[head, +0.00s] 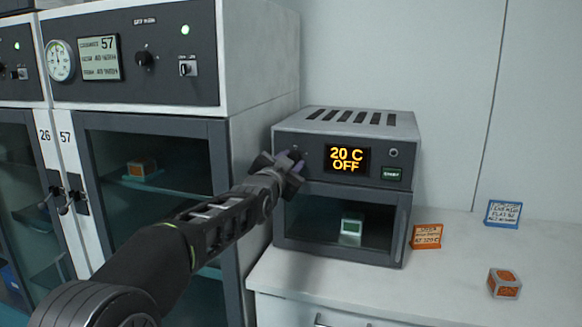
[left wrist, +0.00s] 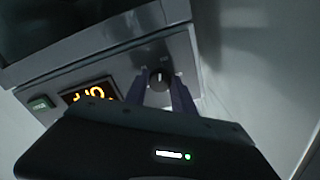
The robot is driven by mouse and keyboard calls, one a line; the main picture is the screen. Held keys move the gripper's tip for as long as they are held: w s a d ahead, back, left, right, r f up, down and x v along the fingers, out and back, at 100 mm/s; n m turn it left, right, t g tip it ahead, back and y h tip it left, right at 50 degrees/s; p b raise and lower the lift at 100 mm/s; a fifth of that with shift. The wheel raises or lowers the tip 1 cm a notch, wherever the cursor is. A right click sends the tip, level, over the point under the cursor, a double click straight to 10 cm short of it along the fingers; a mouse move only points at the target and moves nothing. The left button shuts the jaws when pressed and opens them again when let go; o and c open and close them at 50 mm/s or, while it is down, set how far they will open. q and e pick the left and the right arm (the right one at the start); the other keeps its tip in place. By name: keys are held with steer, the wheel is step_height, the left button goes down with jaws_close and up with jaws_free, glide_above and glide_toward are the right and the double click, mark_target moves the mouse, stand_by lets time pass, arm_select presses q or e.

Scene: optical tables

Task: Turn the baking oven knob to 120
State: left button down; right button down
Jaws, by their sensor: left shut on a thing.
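The baking oven (head: 348,122) is a grey box on the white counter. Its display (head: 347,159) reads "20 C" and "OFF" in orange. My left gripper (head: 292,160) is at the left end of the oven's control panel, over the knob. In the left wrist view the round dark knob (left wrist: 158,80) with a pale mark sits between the fingers of my left gripper (left wrist: 160,92), which is shut on it. The knob is hidden by the gripper in the head view. My right gripper is not in view.
Behind the oven window stands a white and green block (head: 351,228). A tall cabinet (head: 160,110) stands left.

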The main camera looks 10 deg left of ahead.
arm_select(q)
steer(key=shift+f+m+b, duration=0.2)
steer(key=shift+m+b, duration=0.25)
steer(key=shift+m, duration=0.45)
steer(key=c, duration=1.1)
jaws_free()
steer(key=shift+r, duration=0.15)
steer(key=shift+o, duration=0.2)
steer(key=shift+s, duration=0.1)
steer(key=s+b, duration=0.1)
steer(key=s, duration=0.6)
steer(key=shift+s+a, duration=0.25)
steer(key=shift+s, duration=0.05)
